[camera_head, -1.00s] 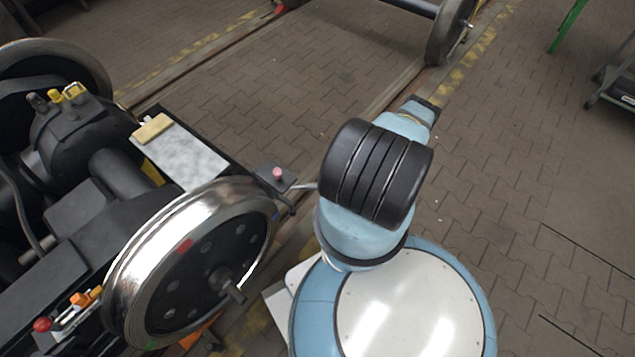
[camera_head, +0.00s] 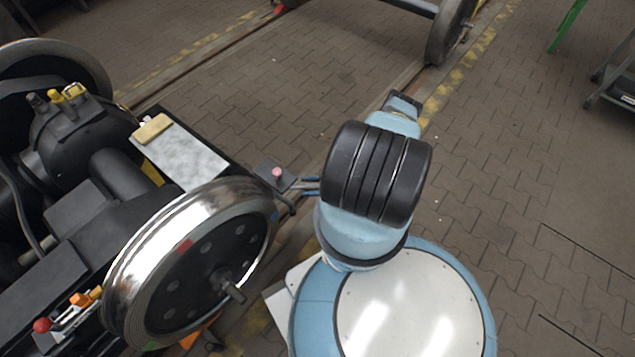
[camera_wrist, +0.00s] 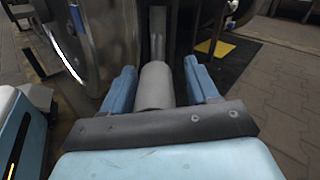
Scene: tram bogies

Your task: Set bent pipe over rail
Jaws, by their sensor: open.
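In the wrist view a grey pipe (camera_wrist: 155,86) lies between the two blue fingers of my gripper (camera_wrist: 160,75), with clear gaps on both sides. A narrower, darker length continues beyond it; whether this is one bent pipe I cannot tell. My gripper is open. A dark curved piece (camera_head: 288,203) hangs below that bracket. The floor rail (camera_head: 408,84) runs behind my arm, which hides part of it.
A bogie with a shiny wheel (camera_head: 190,265) stands close on the left. A pale plate (camera_head: 185,157) with a tan block (camera_head: 152,129) lies on it. Another wheel (camera_head: 449,32) stands on the rail at the back. The paved floor on the right (camera_head: 510,190) is mostly clear.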

